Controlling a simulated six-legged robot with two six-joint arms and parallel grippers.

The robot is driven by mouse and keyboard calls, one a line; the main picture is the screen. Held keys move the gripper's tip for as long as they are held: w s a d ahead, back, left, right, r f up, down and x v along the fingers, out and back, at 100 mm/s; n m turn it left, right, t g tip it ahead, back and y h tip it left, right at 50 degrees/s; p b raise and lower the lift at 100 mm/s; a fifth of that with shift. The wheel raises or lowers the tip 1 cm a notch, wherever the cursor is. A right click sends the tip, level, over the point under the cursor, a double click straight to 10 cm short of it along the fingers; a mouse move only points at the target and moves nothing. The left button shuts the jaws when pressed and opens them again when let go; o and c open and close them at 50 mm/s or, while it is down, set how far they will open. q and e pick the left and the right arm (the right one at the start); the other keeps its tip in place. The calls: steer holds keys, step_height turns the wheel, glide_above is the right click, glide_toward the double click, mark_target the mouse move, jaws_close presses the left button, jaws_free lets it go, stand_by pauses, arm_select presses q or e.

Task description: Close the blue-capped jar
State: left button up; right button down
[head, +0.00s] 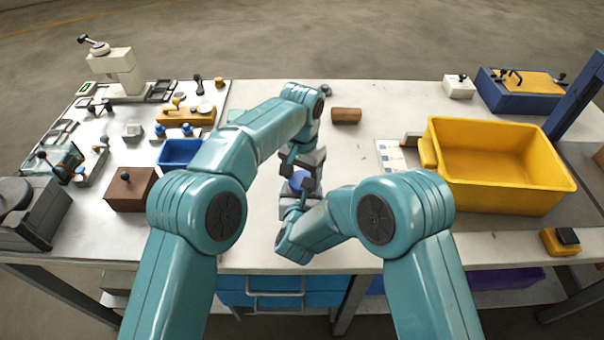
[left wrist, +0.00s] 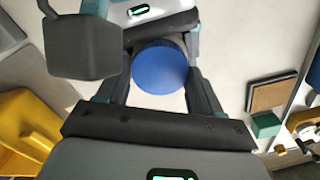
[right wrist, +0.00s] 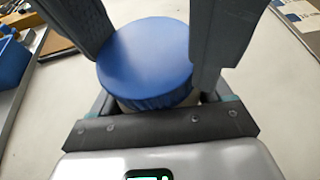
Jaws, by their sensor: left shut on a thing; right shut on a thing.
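The jar's blue cap (head: 299,181) is at the middle of the table in the head view, between my two grippers. It also shows as a blue disc in the left wrist view (left wrist: 160,67) and the right wrist view (right wrist: 147,58). A pale strip of the jar (right wrist: 152,103) shows under the cap; the rest of its body is hidden. My left gripper (head: 300,166) reaches in from the far side, shut with its fingers at the cap. My right gripper (head: 297,200) is on the near side, shut on the jar. The pictures do not show how tightly the cap sits.
A large yellow bin (head: 440,172) stands to the right. A brown cylinder (head: 347,115) lies behind my grippers. A blue tray (head: 180,153), a brown box (head: 130,190) and several small fixtures crowd the left side.

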arm_select(q)
steer(key=o, duration=1)
steer(key=shift+f, duration=0.25)
steer(key=shift+r, duration=0.1)
steer(key=shift+s+d+r, duration=0.1)
steer(key=shift+r, duration=0.1)
step_height(320, 180, up, 4)
steer(key=shift+r, duration=0.15)
steer(key=shift+c, duration=0.4)
